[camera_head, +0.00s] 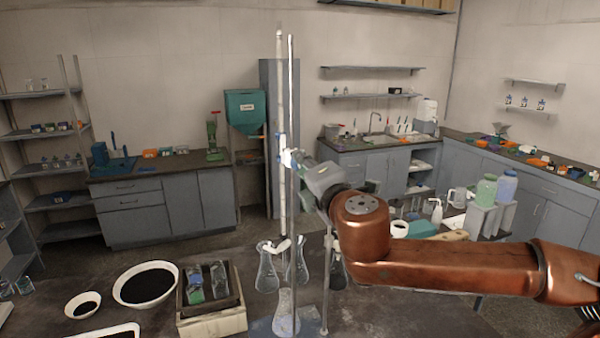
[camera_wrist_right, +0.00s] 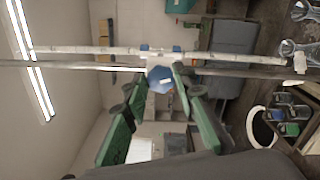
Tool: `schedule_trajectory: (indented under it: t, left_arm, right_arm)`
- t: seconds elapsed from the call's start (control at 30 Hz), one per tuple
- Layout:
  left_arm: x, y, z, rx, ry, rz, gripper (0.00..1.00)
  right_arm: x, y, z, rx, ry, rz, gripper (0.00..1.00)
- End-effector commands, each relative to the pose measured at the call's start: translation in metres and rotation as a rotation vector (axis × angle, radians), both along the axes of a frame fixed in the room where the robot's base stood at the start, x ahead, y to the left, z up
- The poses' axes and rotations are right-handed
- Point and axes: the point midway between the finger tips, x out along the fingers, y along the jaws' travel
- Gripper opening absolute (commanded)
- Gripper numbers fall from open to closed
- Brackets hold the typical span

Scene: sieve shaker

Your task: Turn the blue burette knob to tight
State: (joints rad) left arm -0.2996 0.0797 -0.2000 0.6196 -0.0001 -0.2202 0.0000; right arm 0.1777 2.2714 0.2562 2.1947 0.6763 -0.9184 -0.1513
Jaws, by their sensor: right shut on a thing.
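The burette (camera_head: 280,90) stands upright as a tall pale tube beside a thin metal rod (camera_head: 291,90). In the right wrist view the burette (camera_wrist_right: 95,49) lies sideways across the picture. The blue knob (camera_wrist_right: 160,79) shows there as a faceted cap at the burette's side. My right gripper (camera_wrist_right: 160,86) has its green fingers on either side of the knob and is shut on it. In the head view the right gripper (camera_head: 300,162) reaches the burette from the right, and its body hides the knob. My left gripper is in neither view.
Clear flasks (camera_head: 267,272) stand around the burette's foot, one (camera_head: 285,318) near the rod. A box with bottles (camera_head: 212,318) and a bowl of dark grains (camera_head: 145,272) are to the left. Bottles and grey blocks (camera_head: 483,220) stand behind my right arm.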

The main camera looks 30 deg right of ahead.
Motion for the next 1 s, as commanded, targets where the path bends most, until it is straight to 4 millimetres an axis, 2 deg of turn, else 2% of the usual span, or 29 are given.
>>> schedule_trajectory:
  t: [0.2,0.43,1.0]
  left_arm:
    - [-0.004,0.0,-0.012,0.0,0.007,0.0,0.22]
    - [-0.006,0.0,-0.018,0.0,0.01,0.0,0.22]
    - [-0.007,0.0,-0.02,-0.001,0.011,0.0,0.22]
  right_arm:
    - [0.0,0.0,-0.002,0.158,-0.038,-0.001,0.01]
    - [0.0,-0.001,-0.002,0.267,-0.064,-0.001,0.01]
    - [0.0,-0.001,-0.001,0.326,-0.078,-0.001,0.01]
